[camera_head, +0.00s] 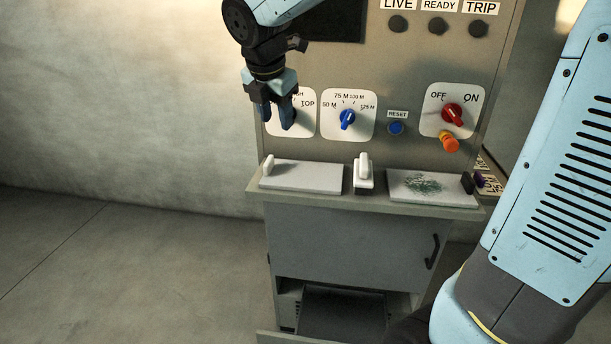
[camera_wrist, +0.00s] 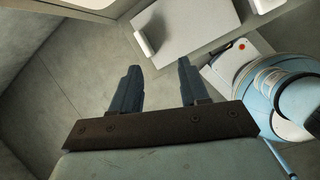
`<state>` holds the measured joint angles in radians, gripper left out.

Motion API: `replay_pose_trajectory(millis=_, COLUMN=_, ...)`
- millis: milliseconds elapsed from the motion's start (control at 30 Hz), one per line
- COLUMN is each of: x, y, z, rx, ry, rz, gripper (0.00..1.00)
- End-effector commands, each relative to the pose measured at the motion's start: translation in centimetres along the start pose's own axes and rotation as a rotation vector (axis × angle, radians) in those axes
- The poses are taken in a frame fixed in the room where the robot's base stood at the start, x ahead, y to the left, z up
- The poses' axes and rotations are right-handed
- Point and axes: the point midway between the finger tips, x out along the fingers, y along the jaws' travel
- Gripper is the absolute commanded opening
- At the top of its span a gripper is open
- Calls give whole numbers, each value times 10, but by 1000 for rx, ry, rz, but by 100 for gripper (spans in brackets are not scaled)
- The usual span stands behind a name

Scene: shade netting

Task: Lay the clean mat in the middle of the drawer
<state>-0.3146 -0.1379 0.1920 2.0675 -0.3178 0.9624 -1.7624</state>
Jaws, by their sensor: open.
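A plain pale mat (camera_head: 305,177) with a white grip at its left end lies on the left of the cabinet's ledge. It also shows in the wrist view (camera_wrist: 190,28), beyond my fingertips. A second pale mat (camera_head: 412,193) with green smears and a dark grip at its right end lies on the right of the ledge. The drawer (camera_head: 303,338) at the cabinet's bottom looks pulled out, with a dark panel inside; its front part is cut off by the frame. My gripper (camera_head: 277,117) is open and empty, above the plain mat in front of the left dial.
A small block with an upright white grip (camera_head: 363,178) stands between the mats. The panel behind holds a blue knob (camera_head: 347,119), a red switch (camera_head: 452,115), an orange part (camera_head: 449,142) and a blue reset button (camera_head: 396,128). Floor to the left is clear.

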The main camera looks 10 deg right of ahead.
Motion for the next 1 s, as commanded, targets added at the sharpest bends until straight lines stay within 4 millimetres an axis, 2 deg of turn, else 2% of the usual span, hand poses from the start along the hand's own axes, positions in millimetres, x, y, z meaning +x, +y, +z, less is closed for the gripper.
replay_pose_trajectory(millis=33, x=4, y=13, z=-4, rx=-95, ry=2, rz=-3, gripper=45)
replay_pose_trajectory(millis=100, x=8, y=26, z=-8, rx=-207, ry=0, rz=-6, gripper=45)
replay_pose_trajectory(millis=300, x=15, y=43, z=-14, rx=-369, ry=-2, rz=-9, gripper=45)
replay_pose_trajectory(millis=433, x=29, y=44, z=-14, rx=-384, ry=-1, rz=-12, gripper=45)
replay_pose_trajectory(millis=800, x=88, y=43, z=-15, rx=-380, ry=-1, rz=-11, gripper=45)
replay_pose_trajectory(millis=1000, x=100, y=42, z=-14, rx=-379, ry=-2, rz=-10, gripper=45)
